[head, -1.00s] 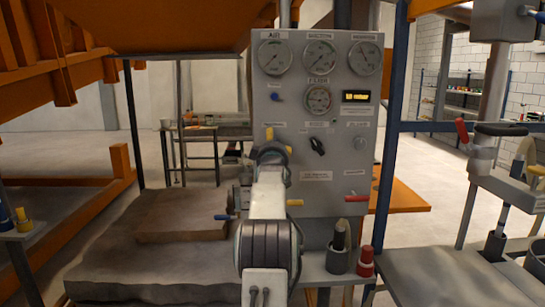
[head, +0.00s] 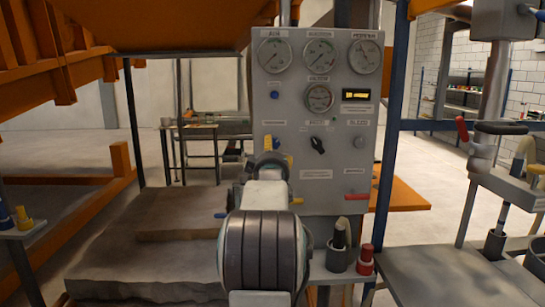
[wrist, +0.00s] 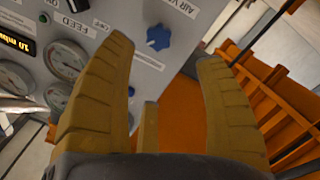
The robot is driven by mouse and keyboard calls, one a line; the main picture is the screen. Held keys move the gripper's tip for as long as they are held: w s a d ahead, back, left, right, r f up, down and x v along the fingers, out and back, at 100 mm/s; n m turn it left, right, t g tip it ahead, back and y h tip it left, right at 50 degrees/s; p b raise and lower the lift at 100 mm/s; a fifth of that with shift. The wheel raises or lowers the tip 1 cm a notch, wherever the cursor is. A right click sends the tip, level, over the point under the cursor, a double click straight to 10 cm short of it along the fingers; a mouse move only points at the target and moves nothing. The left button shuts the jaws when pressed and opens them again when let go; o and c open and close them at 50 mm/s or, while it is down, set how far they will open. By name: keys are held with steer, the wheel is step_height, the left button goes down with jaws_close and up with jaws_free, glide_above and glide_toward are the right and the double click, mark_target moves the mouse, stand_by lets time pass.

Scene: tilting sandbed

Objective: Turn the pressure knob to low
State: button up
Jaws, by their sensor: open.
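The grey control panel (head: 340,110) stands upright ahead in the head view. A black pointer knob (head: 317,144) sits on its lower middle, with a small grey knob (head: 360,141) to its right. A blue knob (head: 274,95) is at the panel's upper left. I cannot read which knob is labelled pressure. My gripper (head: 275,157) is at the panel's lower left, mostly hidden behind my arm. In the wrist view my gripper (wrist: 165,65) is open and empty, its yellow fingers wide apart. A blue knob (wrist: 158,37) shows between them, beyond the fingertips.
Several round gauges (head: 320,55) and a lit display (head: 356,96) are on the panel. A sandbed (head: 150,270) lies at the left. A dark cup (head: 338,257) and a red-capped item (head: 365,258) stand below the panel. A side bench (head: 430,280) is at the right.

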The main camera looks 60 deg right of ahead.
steer(key=shift+s+a, duration=0.15)
steer(key=shift+a, duration=0.15)
